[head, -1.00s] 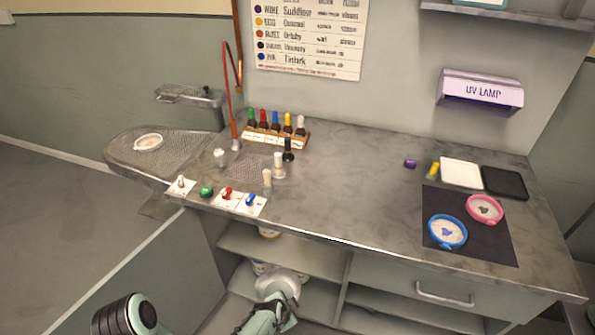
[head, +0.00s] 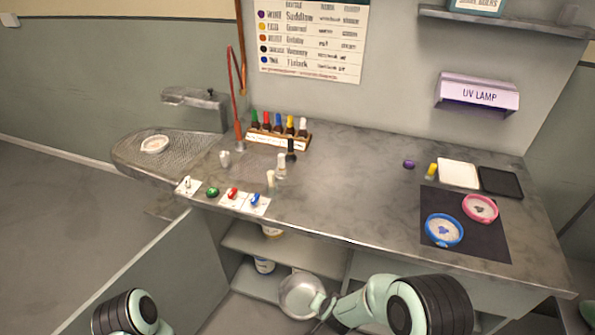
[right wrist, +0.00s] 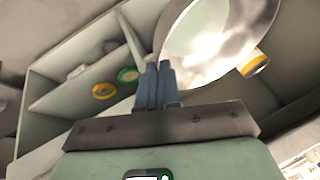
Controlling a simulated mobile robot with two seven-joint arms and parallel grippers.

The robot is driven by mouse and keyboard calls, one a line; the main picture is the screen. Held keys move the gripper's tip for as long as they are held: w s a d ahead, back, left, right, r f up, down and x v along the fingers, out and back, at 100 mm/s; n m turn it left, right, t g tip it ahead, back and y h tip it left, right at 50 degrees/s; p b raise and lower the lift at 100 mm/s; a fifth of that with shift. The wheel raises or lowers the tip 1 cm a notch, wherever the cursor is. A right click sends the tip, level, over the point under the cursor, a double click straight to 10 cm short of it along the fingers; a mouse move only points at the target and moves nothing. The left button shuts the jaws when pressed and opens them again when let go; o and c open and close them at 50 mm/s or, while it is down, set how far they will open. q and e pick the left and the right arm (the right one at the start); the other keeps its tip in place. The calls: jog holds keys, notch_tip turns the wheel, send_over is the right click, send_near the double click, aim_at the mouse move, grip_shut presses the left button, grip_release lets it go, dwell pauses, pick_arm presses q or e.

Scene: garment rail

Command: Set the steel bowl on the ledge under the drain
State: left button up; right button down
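The steel bowl (head: 300,294) is in front of the open shelves under the counter, its open side facing up toward the head camera. My right gripper (head: 322,305) is at its right side. In the right wrist view the gripper's fingers (right wrist: 156,82) are close together at the rim of the bowl (right wrist: 190,65), shut on it. A perforated metal drain board (head: 185,155) forms the counter's rounded left end. I cannot clearly make out a ledge beneath it. My left arm shows at the bottom left, but its gripper is out of frame.
Shelves under the counter (head: 275,243) hold a few tubs, one white and blue (head: 264,266). A pale panel (head: 165,270) stands left of them. Bottles, switches, and blue (head: 444,230) and pink (head: 480,208) dishes stand on the counter. Floor at left is clear.

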pick_arm(q)
jog(key=r+p, duration=0.1)
jog(key=w+r+p, duration=0.1)
jog(key=r, duration=0.1)
jog(key=shift+w, duration=0.2)
pick_arm(e)
jog(key=w+d+r+n+g+y, duration=0.1)
jog(key=d+r+n+y, duration=0.1)
jog(key=d+r+n, duration=0.4)
jog(key=d+r, duration=0.3)
jog(key=r, duration=0.3)
jog(key=shift+d+n+g+y, duration=0.3)
jog(key=shift+d+n+y, duration=0.05)
jog(key=shift+n+y, duration=0.05)
pick_arm(q)
jog(key=shift+a, duration=0.1)
pick_arm(e)
jog(key=shift+w+a, duration=0.1)
jog(key=shift+a, duration=0.05)
